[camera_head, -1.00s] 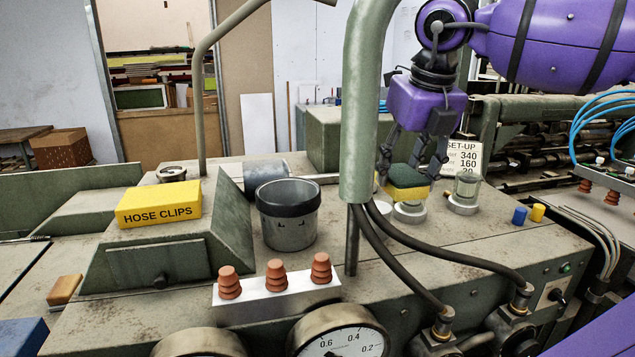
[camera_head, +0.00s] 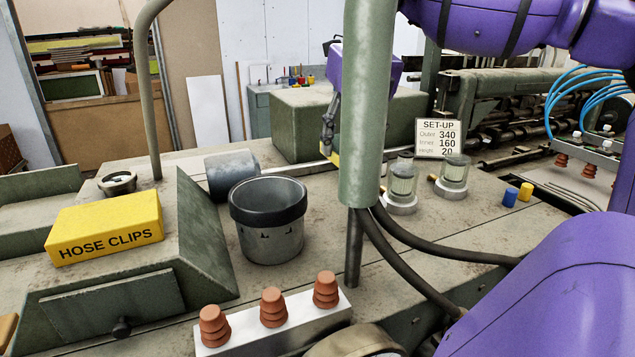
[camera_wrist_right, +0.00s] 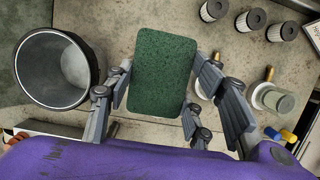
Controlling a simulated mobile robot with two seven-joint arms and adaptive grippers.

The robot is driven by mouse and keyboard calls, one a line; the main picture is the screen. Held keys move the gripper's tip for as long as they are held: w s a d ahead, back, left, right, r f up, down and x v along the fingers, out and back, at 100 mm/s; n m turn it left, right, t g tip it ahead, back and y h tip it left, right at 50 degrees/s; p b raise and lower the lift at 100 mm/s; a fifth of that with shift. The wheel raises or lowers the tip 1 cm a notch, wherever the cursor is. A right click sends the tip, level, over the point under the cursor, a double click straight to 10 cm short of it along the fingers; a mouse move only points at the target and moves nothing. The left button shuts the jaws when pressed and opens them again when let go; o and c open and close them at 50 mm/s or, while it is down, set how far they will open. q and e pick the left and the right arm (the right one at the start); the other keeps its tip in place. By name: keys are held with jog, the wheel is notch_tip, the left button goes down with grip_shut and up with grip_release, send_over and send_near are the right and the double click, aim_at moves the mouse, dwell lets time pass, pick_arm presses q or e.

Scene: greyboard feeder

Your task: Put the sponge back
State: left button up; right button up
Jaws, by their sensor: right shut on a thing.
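The sponge (camera_wrist_right: 165,72), green on top, is held between the fingers of my right gripper (camera_wrist_right: 160,85) in the right wrist view. In the head view a small yellow part of the sponge (camera_head: 333,154) shows at the left edge of a thick green pipe. That pipe hides most of my right gripper (camera_head: 334,128), which is above the machine top, behind and right of a grey pot. The sponge appears raised off the surface. My left gripper is not in view.
The grey pot (camera_head: 269,238), dark-rimmed and open, also stands left in the wrist view (camera_wrist_right: 22,75). The upright green pipe (camera_head: 364,120) blocks the middle. Glass jars (camera_head: 455,172) stand right, near a SET-UP card (camera_head: 438,140). A yellow HOSE CLIPS box (camera_head: 105,228) lies left.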

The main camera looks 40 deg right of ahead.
jog(key=w+d+f+b, duration=0.1)
jog(key=w+f, duration=0.1)
jog(key=w, duration=0.1)
jog(key=w+d+f+b, duration=0.1)
jog(key=w+f+b, duration=0.1)
jog(key=w+f, duration=0.1)
jog(key=w+d+f+b, duration=0.1)
jog(key=w+f, duration=0.2)
jog(key=w, duration=0.2)
jog(key=shift+d+f+b, duration=0.25)
jog(key=shift+d+b, duration=0.05)
jog(key=shift+d, duration=0.1)
jog(key=shift+w+f, duration=0.1)
jog(key=shift+w, duration=0.05)
jog(key=shift+w+d+f, duration=0.2)
jog(key=shift+w+f, duration=0.1)
jog(key=shift+f, duration=0.15)
jog(key=shift+x, duration=1.5)
pick_arm(q)
jog(key=f, duration=0.1)
jog(key=s+f, duration=0.1)
jog(key=f, duration=0.1)
jog(key=a+f, duration=0.1)
jog(key=f, duration=0.1)
jog(key=shift+s+a, duration=0.1)
jog(key=shift+s, duration=0.1)
pick_arm(e)
jog(key=shift+s, duration=0.25)
